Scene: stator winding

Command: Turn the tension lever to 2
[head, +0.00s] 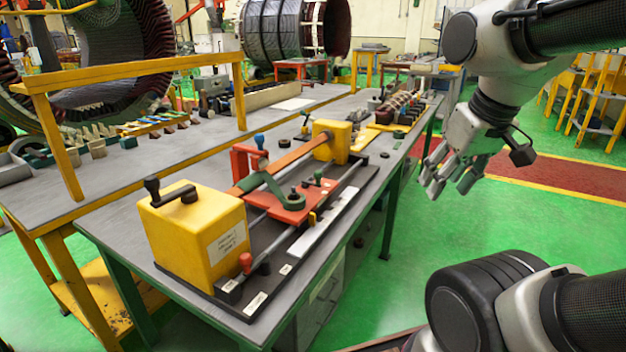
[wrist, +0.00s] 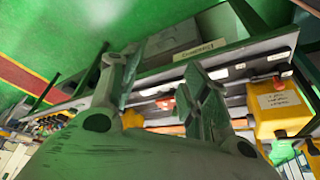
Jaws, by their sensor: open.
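The winding fixture on the grey bench has a yellow box (head: 190,243) with a black crank at its near end and a second yellow block (head: 333,140) farther back. A red carriage (head: 290,208) sits between them with a green bent arm (head: 262,185). A red-knobbed lever (head: 246,262) stands at the near end, beside small white labels (head: 257,300). A blue-knobbed lever (head: 259,141) stands behind the carriage. I cannot tell which is the tension lever, and no numbers are readable. My gripper (head: 447,182) is open and empty, right of the bench and apart from the fixture; its fingers show in the wrist view (wrist: 162,88).
A yellow-framed bench (head: 150,70) with a raised rail stands at left, holding small parts. Coils and other parts lie at the bench's far end. A drawer unit (head: 325,300) is under the bench. The green floor (head: 400,240) to the right is clear.

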